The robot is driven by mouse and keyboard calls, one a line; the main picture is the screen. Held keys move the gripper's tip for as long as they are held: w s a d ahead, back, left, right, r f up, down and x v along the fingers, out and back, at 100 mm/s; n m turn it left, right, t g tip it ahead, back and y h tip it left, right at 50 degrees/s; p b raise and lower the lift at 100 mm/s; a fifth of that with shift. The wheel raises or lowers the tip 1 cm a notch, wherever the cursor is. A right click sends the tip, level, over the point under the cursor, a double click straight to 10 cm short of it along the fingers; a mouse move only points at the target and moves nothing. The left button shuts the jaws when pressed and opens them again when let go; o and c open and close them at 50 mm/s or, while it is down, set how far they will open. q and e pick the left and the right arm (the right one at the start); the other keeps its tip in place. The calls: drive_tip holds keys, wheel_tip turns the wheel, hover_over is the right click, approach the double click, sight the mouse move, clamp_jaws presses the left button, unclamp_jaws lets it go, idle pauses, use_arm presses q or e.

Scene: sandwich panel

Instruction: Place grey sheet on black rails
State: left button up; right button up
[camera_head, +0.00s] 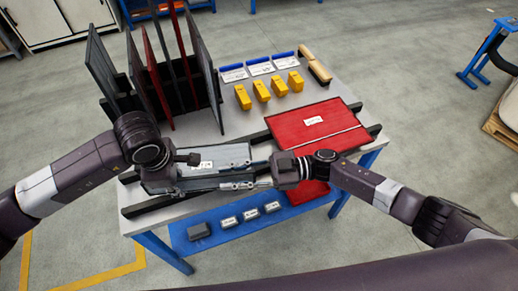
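A grey sheet (232,153) with a white label lies flat, on or just above the left part of the two black rails (146,206) on the table. I cannot tell whether it touches them. My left gripper (178,170) is at its left side, partly hidden by my own wrist. My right gripper (262,183) is at its right front edge, pointing left. Both grippers are at the sheet, but their fingertips are too small and overlapped to show whether they are shut on it.
A red sheet (300,128) with a label lies across the rails on the right. A black rack (184,98) holds several upright sheets at back left. A blue lower shelf (228,235) holds small boxes.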

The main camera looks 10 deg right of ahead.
drive_tip(key=shift+d, duration=0.15)
use_arm(q)
wheel_tip(320, 180, up, 11)
drive_tip(key=s, duration=0.2)
drive_tip(key=shift+f, duration=0.2)
use_arm(e)
drive_tip(key=d, duration=1.1)
drive_tip(key=shift+d, duration=0.4)
